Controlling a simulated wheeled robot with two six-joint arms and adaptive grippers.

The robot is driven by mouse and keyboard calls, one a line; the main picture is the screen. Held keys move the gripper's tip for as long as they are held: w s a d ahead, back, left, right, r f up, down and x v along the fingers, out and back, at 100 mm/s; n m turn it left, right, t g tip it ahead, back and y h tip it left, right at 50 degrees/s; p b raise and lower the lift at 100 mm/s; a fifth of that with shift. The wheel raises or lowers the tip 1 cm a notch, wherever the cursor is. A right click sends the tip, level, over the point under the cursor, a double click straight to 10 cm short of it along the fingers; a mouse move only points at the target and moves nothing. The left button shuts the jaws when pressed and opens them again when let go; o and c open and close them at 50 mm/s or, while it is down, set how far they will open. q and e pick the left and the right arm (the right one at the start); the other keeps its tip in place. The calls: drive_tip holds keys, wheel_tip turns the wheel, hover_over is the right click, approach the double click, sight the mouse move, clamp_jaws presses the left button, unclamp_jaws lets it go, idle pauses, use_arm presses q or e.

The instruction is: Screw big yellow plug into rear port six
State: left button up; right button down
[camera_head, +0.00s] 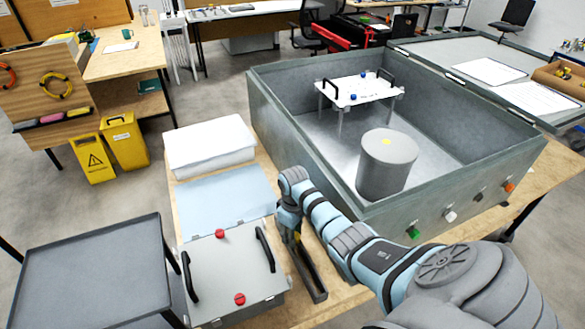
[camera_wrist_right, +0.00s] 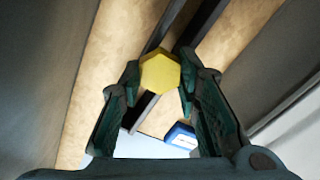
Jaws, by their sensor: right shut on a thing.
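The big yellow plug (camera_wrist_right: 160,71) shows in the right wrist view as a yellow hexagonal head between the fingertips. My right gripper (camera_wrist_right: 160,85) is shut on it. In the head view my right gripper (camera_head: 291,232) points down over the wooden table, between the grey lidded box and the large open analyser housing (camera_head: 300,135). A small bit of yellow shows at its fingers there. Several coloured plugs sit in the housing's near wall, including green (camera_head: 413,233), white (camera_head: 450,215) and orange (camera_head: 509,187). I cannot tell which port is rear port six. My left gripper is out of view.
A dark rail (camera_head: 309,272) lies on the table just under my right gripper. The grey box (camera_head: 215,270) with black handles and red knobs is left of it. Inside the housing stand a grey cylinder (camera_head: 387,165) and a white plate on legs (camera_head: 350,92).

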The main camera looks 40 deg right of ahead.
wheel_tip(320, 180, up, 5)
drive_tip(key=p, duration=0.4)
drive_tip(key=shift+r, duration=1)
